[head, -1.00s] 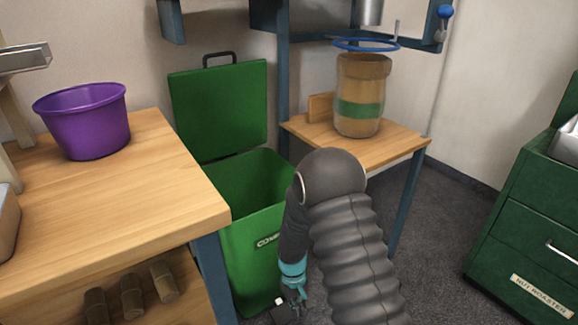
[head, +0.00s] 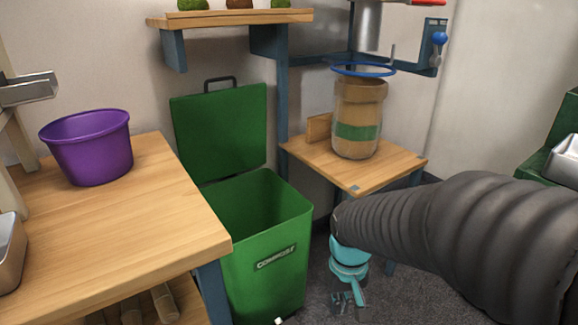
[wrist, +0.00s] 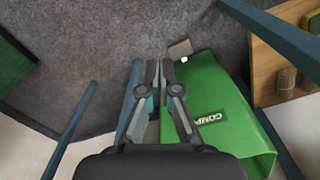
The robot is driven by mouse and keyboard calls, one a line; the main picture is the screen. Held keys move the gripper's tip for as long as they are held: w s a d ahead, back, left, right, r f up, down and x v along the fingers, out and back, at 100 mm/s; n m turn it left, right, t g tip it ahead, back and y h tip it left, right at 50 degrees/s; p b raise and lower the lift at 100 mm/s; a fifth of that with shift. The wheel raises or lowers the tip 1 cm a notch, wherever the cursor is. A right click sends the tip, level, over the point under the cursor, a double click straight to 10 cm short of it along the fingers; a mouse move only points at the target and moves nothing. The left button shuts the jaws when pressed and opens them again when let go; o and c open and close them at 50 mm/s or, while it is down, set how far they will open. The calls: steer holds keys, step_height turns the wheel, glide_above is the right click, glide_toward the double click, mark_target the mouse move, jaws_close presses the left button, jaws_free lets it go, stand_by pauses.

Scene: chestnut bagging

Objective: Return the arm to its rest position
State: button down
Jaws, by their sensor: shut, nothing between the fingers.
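My gripper (head: 347,298) hangs low at the end of my dark, ribbed arm, to the right of the green compost bin (head: 262,262) in the head view. It points down over the grey floor. The wrist view shows its fingers (wrist: 158,72) shut together with nothing between them. My arm reaches in from the right edge of the head view and hides part of the floor. The bin also shows in the wrist view (wrist: 225,100), just to the right of the fingers.
The bin's lid (head: 218,130) stands open. A wooden stand (head: 385,170) carries a brown sack (head: 358,115) under a blue ring (head: 363,69). A purple tub (head: 88,150) sits on the left workbench (head: 170,215). Bare floor (wrist: 90,50) shows left of the fingers.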

steer(key=s+d+r+m+t+p, duration=0.1)
steer(key=s+d+r+t, duration=0.1)
steer(key=s+r, duration=0.2)
steer(key=s+d+r+t+p, duration=0.1)
steer(key=s+d+r+t, duration=0.2)
steer(key=r, duration=0.8)
steer(key=shift+s+r+m+p, duration=0.2)
steer(key=shift+s+m+p, duration=0.15)
steer(key=shift+s, duration=0.45)
